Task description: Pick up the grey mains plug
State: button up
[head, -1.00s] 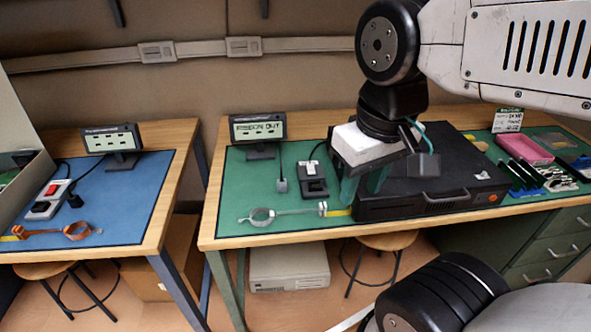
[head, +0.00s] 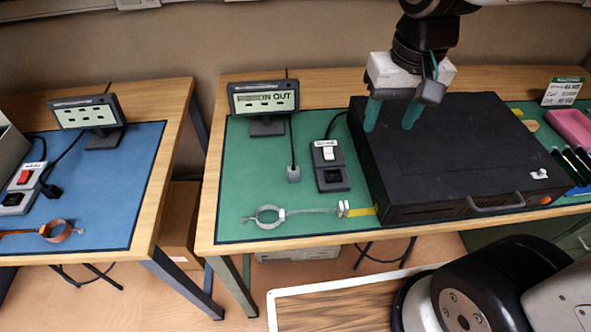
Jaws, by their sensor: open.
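The grey mains plug (head: 293,174) lies on the green mat (head: 235,205), at the end of a dark cable that runs down from beside the display. It is just left of a dark socket box with a white switch (head: 329,165). My gripper (head: 391,128) is open, with two green fingers pointing down. It is over the left part of the black case (head: 440,150), to the right of the plug and higher, and nothing shows between its fingers.
A small display (head: 265,98) stands behind the plug. A metal clamp ring with a rod (head: 268,216) lies in front of it. The blue mat (head: 100,205) on the left table holds a dark plug (head: 52,191), a red-switch socket box (head: 22,188) and a copper ring (head: 55,231).

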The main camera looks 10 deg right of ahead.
jog(key=w+a+f, duration=0.7)
jog(key=a+f, duration=0.1)
jog(key=a, duration=0.1)
send_over(293, 169)
jog(key=shift+g, duration=0.4)
notch_tip(293, 169, down, 7)
jog(key=shift+s+a+r, duration=0.1)
jog(key=shift+s+a, duration=0.05)
jog(key=f, duration=0.8)
jog(key=shift+d+f, duration=0.2)
jog(key=c, duration=0.9)
